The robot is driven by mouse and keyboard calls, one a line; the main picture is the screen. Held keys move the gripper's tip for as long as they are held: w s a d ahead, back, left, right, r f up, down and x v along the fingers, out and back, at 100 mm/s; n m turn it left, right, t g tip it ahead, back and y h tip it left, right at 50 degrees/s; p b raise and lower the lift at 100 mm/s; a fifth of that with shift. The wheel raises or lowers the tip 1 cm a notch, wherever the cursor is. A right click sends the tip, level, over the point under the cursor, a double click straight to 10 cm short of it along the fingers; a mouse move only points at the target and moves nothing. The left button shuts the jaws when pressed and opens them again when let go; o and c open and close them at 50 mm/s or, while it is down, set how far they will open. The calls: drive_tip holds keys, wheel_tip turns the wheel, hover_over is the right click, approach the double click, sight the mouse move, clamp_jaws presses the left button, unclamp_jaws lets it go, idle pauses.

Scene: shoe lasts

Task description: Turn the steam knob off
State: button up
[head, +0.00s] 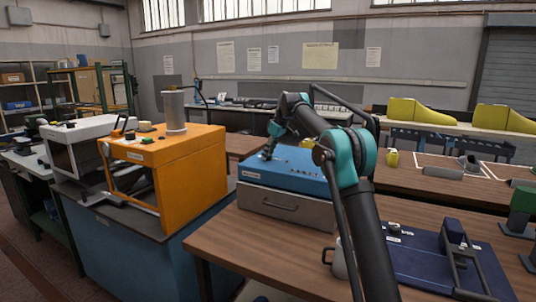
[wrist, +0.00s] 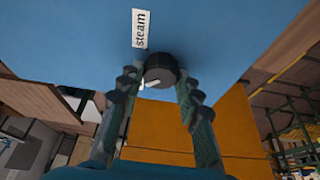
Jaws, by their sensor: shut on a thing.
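The steam knob (wrist: 161,69) is a dark round knob on a blue surface in the wrist view. A white label reading "steam" (wrist: 141,28) is beside it, and a white mark shows on the knob's lower edge. My gripper (wrist: 158,78) has one finger on each side of the knob and is shut on it. In the head view my gripper (head: 268,152) is down at the top of the blue machine (head: 305,178), near its left side. The knob cannot be made out there.
The blue machine has a grey drawer front (head: 285,207) and stands on a wooden table. An orange machine (head: 190,165) stands to its left. A mug (head: 339,258) and a dark blue board with a fixture (head: 430,260) are in front and right. Yellow shoe lasts (head: 415,112) stand behind.

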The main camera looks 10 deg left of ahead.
drive_tip(key=shift+n, duration=0.4)
drive_tip(key=o, duration=1.2)
drive_tip(key=shift+c, duration=0.2)
drive_tip(key=v, duration=1.2)
drive_tip(key=shift+w, duration=0.15)
